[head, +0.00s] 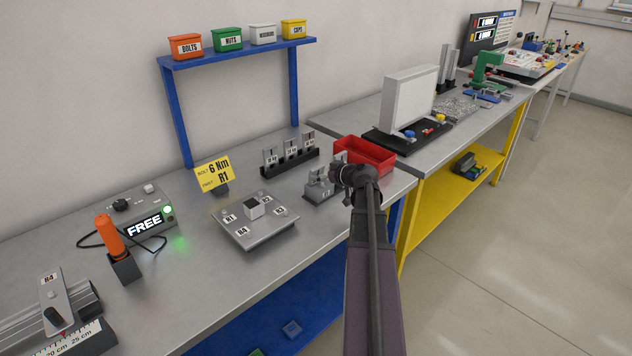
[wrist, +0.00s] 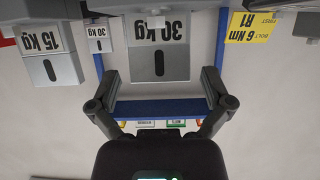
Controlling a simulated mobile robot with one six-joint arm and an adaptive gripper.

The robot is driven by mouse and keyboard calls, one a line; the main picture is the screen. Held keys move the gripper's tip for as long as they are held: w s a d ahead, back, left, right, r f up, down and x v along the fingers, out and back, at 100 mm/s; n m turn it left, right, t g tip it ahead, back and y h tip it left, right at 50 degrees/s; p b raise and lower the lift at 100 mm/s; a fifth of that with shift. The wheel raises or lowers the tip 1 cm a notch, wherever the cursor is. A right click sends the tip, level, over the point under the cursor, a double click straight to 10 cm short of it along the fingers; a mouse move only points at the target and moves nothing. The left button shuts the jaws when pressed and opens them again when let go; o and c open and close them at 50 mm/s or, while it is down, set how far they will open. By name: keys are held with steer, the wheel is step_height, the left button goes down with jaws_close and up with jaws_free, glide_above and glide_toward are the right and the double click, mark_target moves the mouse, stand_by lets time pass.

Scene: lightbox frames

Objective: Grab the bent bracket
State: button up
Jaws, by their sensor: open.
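Grey metal pieces with weight labels stand on the bench. In the wrist view, which is upside down, a grey piece marked 30 kg (wrist: 158,55), with a dark slot, lies in line with the gap between the fingers. Another marked 15 kg (wrist: 52,66) is to its left, and a smaller 30 kg piece (wrist: 98,35) sits between them. I cannot tell surely which is the bent bracket. My gripper (wrist: 158,82) is open, its gap empty. In the head view my gripper (head: 350,174) hangs by the grey labelled pieces (head: 320,186), partly hiding them.
A red bin (head: 365,155) stands just behind my gripper. A black rack (head: 290,162) of labelled pieces is behind left. A yellow sign (head: 214,173) and a bolt plate (head: 240,235) are further left. A blue shelf (head: 240,50) holds small bins above.

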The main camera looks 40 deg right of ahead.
mark_target(318, 173)
steer(key=shift+b+x, duration=0.6)
steer(key=shift+x, duration=1.25)
steer(key=shift+s, duration=0.1)
steer(key=c, duration=1)
